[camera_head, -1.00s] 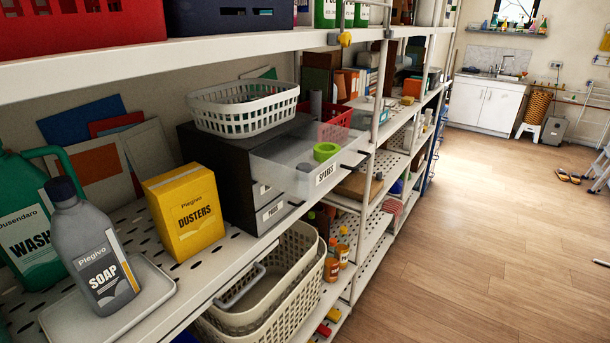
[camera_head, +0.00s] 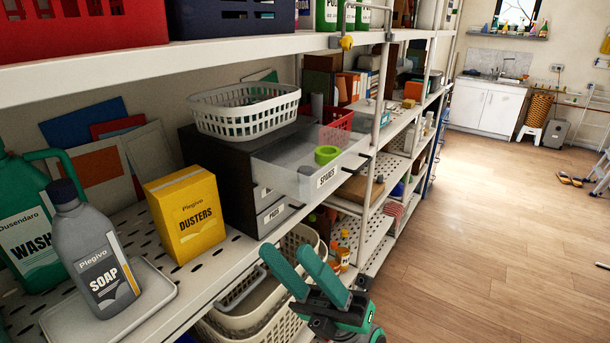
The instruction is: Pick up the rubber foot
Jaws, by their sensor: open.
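I cannot make out the rubber foot for certain in the camera_head view. A translucent drawer (camera_head: 285,172) labelled SPARES is pulled out of a dark drawer unit (camera_head: 235,165) on the middle shelf. A bright green ring (camera_head: 327,155) lies in it; the rest of its inside is hard to see. My gripper (camera_head: 289,251), with two teal fingers, is open and appears empty. It shows at the bottom centre, below the drawer in the picture and in front of the lower baskets.
A white basket (camera_head: 243,112) stands on the drawer unit. A yellow dusters box (camera_head: 187,215) and a grey soap bottle (camera_head: 91,250) stand to the left. A shelf post (camera_head: 382,90) rises right of the drawer.

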